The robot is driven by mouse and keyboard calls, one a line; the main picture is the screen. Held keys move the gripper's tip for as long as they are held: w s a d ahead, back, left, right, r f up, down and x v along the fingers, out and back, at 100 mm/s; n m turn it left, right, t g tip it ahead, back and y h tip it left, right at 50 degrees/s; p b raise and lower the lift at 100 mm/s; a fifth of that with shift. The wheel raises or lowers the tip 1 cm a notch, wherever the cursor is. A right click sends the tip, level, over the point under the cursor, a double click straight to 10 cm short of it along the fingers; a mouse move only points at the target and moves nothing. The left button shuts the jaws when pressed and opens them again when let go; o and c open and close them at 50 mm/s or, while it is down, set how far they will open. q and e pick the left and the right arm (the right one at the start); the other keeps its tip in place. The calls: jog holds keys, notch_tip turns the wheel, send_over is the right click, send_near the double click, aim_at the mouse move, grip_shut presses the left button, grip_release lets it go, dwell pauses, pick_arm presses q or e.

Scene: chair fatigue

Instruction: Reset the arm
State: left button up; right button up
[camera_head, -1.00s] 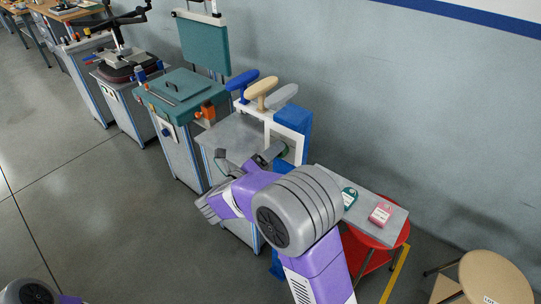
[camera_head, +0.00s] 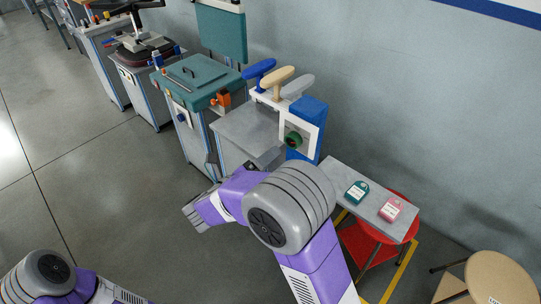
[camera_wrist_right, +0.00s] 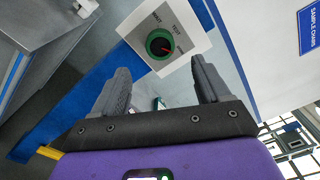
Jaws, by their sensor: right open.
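A green knob (camera_head: 293,139) with a dark centre sits on a white panel of the blue-and-white machine (camera_head: 308,117). In the right wrist view the knob (camera_wrist_right: 160,43) has a red pointer and printed labels around it, too small to read surely. My right gripper (camera_head: 243,161) is low in front of the machine, apart from the knob. In the wrist view its two grey fingers (camera_wrist_right: 160,72) are spread with nothing between them, and the knob shows beyond the tips. My left arm (camera_head: 50,275) shows at the bottom left; its gripper is out of view.
Blue, beige and grey handles (camera_head: 277,83) top the machine. A teal-topped cabinet (camera_head: 193,84) stands left. A red stool (camera_head: 366,246) and a grey board (camera_head: 375,213) with teal and pink tags are at right, near a round wooden seat (camera_head: 497,278). Open floor lies left.

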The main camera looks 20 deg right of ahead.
dwell(0.3)
jog(key=w+f+n+t+y+p, duration=0.2)
jog(key=w+f+n+y, duration=0.15)
jog(key=f+n, duration=0.35)
jog(key=w+f+n+t+y+p, duration=0.1)
jog(key=w+f+n+t+y, duration=0.1)
jog(key=f+n+y, duration=0.35)
jog(key=s+a+f+n+g+y+p, duration=0.2)
jog(key=s+f+n+y, duration=0.15)
jog(key=f+n, duration=0.65)
jog(key=s+a+f+n+g+y+p, duration=0.1)
jog(key=s+a+f+n+g+y, duration=0.1)
jog(key=s, duration=0.5)
jog(key=s+a+f+n+g+y+p, duration=0.1)
jog(key=s+a+f+n+g+y, duration=0.2)
jog(key=s, duration=0.4)
jog(key=s+a+f+n+g+y+p, duration=0.1)
jog(key=s+a+f+n+g+y, duration=0.2)
jog(key=s+n, duration=0.3)
jog(key=shift+s+a+f+n, duration=0.35)
jog(key=shift+s+a+f, duration=0.3)
jog(key=shift+a+f, duration=0.15)
